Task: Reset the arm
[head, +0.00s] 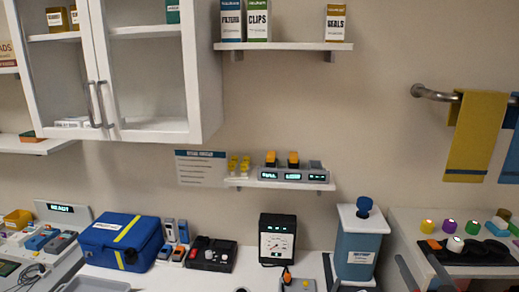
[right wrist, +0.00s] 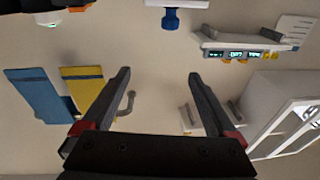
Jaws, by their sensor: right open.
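My right gripper (right wrist: 160,73) shows in the right wrist view with its two dark fingers spread wide apart. It is open, and nothing is between the fingers. That view is upside down, with the wall, the towels and a shelf behind the fingers. In the head view, dark slim parts at the lower right edge may be part of my right arm, but I cannot tell their shape clearly. My left gripper is not in view.
A white cabinet (head: 143,131) hangs at the upper left. A blue case (head: 100,240), a gauge box (head: 277,226) and a blue canister (head: 356,250) stand on the counter. A small shelf (head: 255,183) and a yellow towel (head: 474,130) are on the wall.

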